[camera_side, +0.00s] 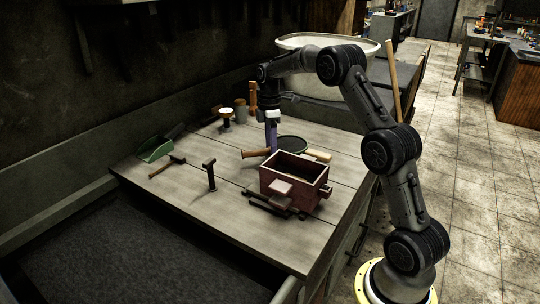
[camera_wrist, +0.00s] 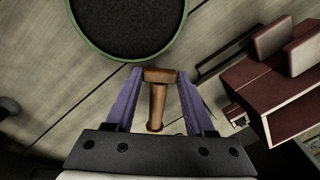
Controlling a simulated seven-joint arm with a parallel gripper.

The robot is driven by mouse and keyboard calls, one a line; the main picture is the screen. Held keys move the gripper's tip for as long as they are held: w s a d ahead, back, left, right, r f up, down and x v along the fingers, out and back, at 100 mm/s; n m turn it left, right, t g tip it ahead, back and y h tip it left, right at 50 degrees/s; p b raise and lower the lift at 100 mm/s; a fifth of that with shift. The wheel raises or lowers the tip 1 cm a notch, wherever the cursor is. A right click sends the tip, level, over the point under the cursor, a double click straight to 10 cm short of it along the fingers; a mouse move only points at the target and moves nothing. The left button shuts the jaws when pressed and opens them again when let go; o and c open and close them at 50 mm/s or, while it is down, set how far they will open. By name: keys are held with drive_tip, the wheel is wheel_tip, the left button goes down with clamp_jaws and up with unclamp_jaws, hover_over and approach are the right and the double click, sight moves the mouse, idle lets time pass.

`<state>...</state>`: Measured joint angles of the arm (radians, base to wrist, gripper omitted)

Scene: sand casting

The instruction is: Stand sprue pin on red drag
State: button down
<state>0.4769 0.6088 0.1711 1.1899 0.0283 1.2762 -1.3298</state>
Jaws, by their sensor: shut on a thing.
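The sprue pin (camera_side: 254,153) is a brown wooden piece with a wider end. In the side view it points left from the fingers, nearly level. In the wrist view the pin (camera_wrist: 157,100) sits between my purple fingers, its broad end at the fingertips. My gripper (camera_side: 271,144) is shut on it, fingers down, behind and left of the red drag. The gripper (camera_wrist: 160,76) also shows in the wrist view. The drag (camera_wrist: 283,87) also shows at the right of the wrist view.
A round green-rimmed riddle (camera_wrist: 176,42) lies behind the drag. Dark bars (camera_side: 269,206) lie at the drag's front left. A green scoop (camera_side: 154,151), a hammer (camera_side: 166,166) and an upright dark tool (camera_side: 210,175) stand or lie left. The front bench boards are clear.

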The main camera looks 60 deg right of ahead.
drive_tip(key=r, duration=0.6)
drive_tip(key=shift+s+a+r, duration=0.2)
drive_tip(key=shift+s+a, duration=0.05)
drive_tip(key=shift+s, duration=0.15)
drive_tip(key=s+a+r+m+g+h, duration=0.1)
drive_tip(key=s+a+r+g, duration=0.1)
drive_tip(key=s+r, duration=0.35)
drive_tip(key=s+a+r+g+h, duration=0.1)
drive_tip(key=s+a+r+h, duration=0.15)
drive_tip(key=s, duration=0.55)
drive_tip(key=n+t+h, duration=1.1)
drive_tip(key=n+h, duration=0.3)
hover_over(312, 183)
wheel_tip(312, 183, down, 9)
drive_tip(key=shift+f, duration=0.1)
drive_tip(key=shift+c, duration=1.3)
unclamp_jaws()
drive_tip(key=shift+a, duration=0.1)
